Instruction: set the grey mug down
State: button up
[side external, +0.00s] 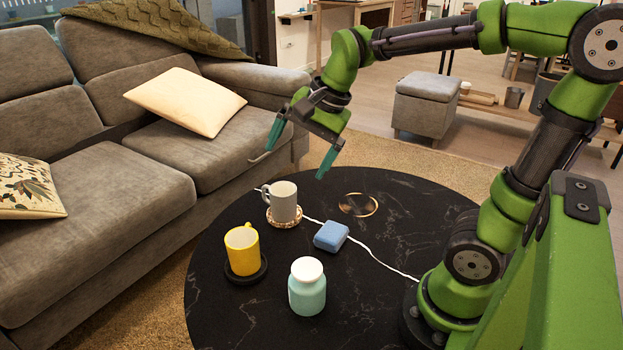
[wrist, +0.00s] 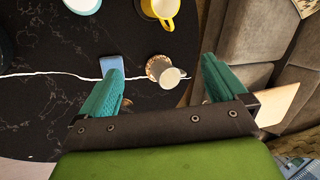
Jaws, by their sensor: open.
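The grey mug (side external: 283,200) stands upright on a patterned tan coaster (side external: 286,223) on the round black table (side external: 400,300). The wrist view also shows the mug (wrist: 170,75) and the coaster's edge (wrist: 152,60), between my fingers in the picture. My gripper (side external: 290,168) is open and empty. It is above the mug, with its fingers apart and clear of it. The mug's handle points left in the side view.
A yellow mug (side external: 242,251) stands on a black coaster (side external: 246,275). A blue block (side external: 331,236), a mint jar with a white lid (side external: 307,290) and a dark disc with a shiny rim (side external: 358,205) are nearby. A grey sofa (side external: 110,190) stands at left.

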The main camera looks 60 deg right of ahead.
jog(key=s+a+n+t, duration=0.2)
jog(key=s+a+n, duration=0.2)
jog(key=s+n, duration=0.5)
jog(key=shift+f+n+t, duration=0.3)
jog(key=shift+f+n, duration=0.05)
jog(key=shift+n, duration=0.55)
